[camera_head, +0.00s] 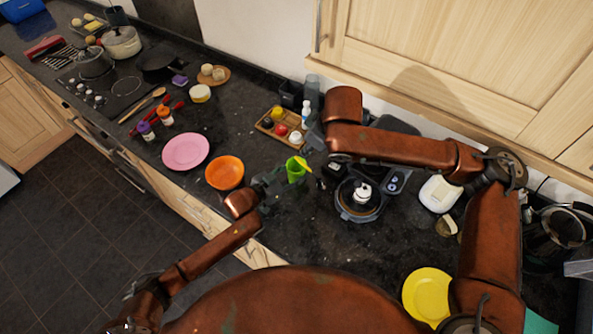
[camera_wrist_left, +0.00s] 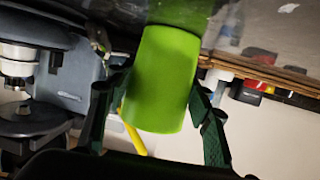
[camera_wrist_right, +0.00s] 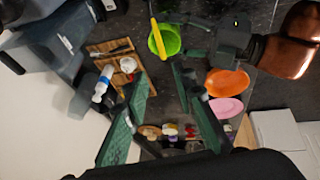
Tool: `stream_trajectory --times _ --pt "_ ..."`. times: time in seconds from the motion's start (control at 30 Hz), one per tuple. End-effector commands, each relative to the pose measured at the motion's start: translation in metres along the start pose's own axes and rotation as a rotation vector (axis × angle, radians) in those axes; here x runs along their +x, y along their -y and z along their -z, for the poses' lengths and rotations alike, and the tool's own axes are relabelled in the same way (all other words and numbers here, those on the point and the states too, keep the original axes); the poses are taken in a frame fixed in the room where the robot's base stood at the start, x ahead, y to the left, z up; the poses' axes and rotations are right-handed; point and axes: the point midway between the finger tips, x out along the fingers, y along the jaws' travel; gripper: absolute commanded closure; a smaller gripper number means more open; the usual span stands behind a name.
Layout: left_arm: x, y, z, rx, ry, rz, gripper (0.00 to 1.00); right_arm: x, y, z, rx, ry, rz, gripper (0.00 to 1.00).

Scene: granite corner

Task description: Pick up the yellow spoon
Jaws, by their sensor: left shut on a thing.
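The green cup (camera_head: 295,172) stands on the dark counter with the yellow spoon (camera_head: 303,163) leaning out of its mouth. In the right wrist view the spoon (camera_wrist_right: 159,38) lies across the cup's opening. My left gripper (camera_head: 287,184) is shut on the cup; in the left wrist view its fingers flank the cup (camera_wrist_left: 163,80), and part of the spoon (camera_wrist_left: 136,140) shows past its rim. My right gripper (camera_wrist_right: 160,72) is open and empty, apart from the cup and spoon. In the head view, its fingers are hard to make out near the wooden tray.
A wooden tray (camera_head: 268,127) with small items and a white-and-blue bottle (camera_head: 306,114) stand behind the cup. An orange bowl (camera_head: 225,172) and pink plate (camera_head: 186,151) are to the left. A dark appliance (camera_head: 360,212) stands right of the cup; a yellow plate (camera_head: 425,293) lies front right.

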Motion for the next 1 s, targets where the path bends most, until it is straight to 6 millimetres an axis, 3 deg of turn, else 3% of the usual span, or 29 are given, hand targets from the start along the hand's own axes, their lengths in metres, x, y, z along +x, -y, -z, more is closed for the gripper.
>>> stream_trajectory --times 0.37,0.57,0.8,1.0 --pt "0.0 0.0 0.0 0.0 -0.001 0.0 0.76 0.0 0.001 0.0 0.003 0.005 -0.002 0.73" --pt "0.0 0.0 0.0 0.0 -0.001 0.0 0.76 0.023 0.022 0.006 0.072 0.101 -0.06 0.73" --pt "0.0 0.0 0.0 0.0 0.0 0.0 0.76 0.055 0.055 0.013 0.224 0.251 -0.323 0.73" --pt "0.0 0.0 0.0 0.0 0.0 0.0 0.76 0.06 0.067 0.019 0.308 0.261 -0.544 0.73"
